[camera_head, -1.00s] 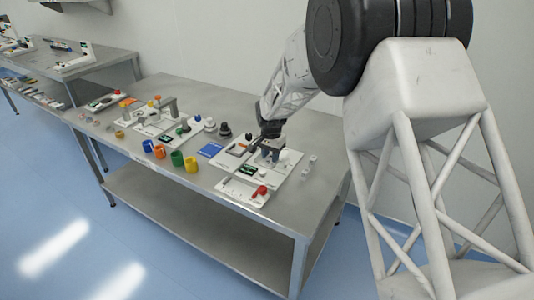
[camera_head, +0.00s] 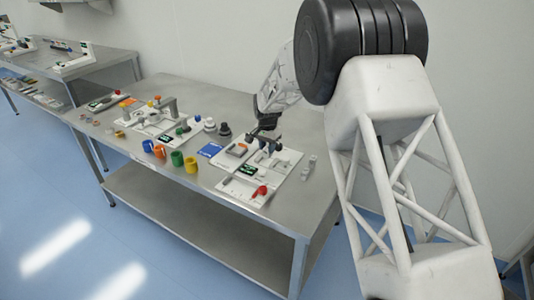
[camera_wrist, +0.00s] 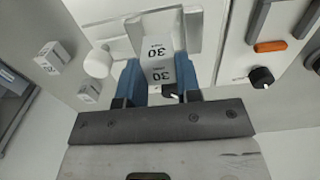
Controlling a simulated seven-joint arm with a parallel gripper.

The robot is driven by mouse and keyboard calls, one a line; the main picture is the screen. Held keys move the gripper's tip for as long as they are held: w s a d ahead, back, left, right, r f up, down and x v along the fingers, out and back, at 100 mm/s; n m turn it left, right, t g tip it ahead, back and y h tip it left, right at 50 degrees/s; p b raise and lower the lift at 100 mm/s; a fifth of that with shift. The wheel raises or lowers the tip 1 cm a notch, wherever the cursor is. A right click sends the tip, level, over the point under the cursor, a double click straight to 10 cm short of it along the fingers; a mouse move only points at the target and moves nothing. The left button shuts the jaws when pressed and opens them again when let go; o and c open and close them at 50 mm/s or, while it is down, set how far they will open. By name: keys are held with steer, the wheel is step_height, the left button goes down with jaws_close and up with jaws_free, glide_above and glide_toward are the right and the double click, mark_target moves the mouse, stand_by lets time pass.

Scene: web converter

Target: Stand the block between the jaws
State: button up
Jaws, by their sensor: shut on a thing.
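A white block printed with "30" (camera_wrist: 160,72) is held between the blue fingers of my gripper (camera_wrist: 160,90) in the wrist view. Two pale upright jaws (camera_wrist: 193,30) of a white fixture flank its far part, one on each side. I cannot tell whether the block touches the jaws or rests on the base between them. In the head view my gripper (camera_head: 265,137) is over the white fixture board (camera_head: 285,161) at the table's right end. The block is too small to make out there.
Loose white blocks (camera_wrist: 47,57) and a white round knob (camera_wrist: 97,63) lie left of the fixture in the wrist view. A panel with a black knob (camera_wrist: 262,77) is on the right. Coloured cups (camera_head: 177,158) stand along the front of the table (camera_head: 225,215).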

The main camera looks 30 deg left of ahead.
mark_target(267, 147)
steer(key=shift+a, duration=0.1)
steer(key=shift+w+a, duration=0.1)
steer(key=shift+w, duration=0.1)
steer(key=shift+w+a+f, duration=0.1)
steer(key=shift+f, duration=1.65)
steer(key=shift+f, duration=0.15)
steer(key=o, duration=1)
step_height(267, 147, up, 12)
steer(key=shift+r, duration=0.1)
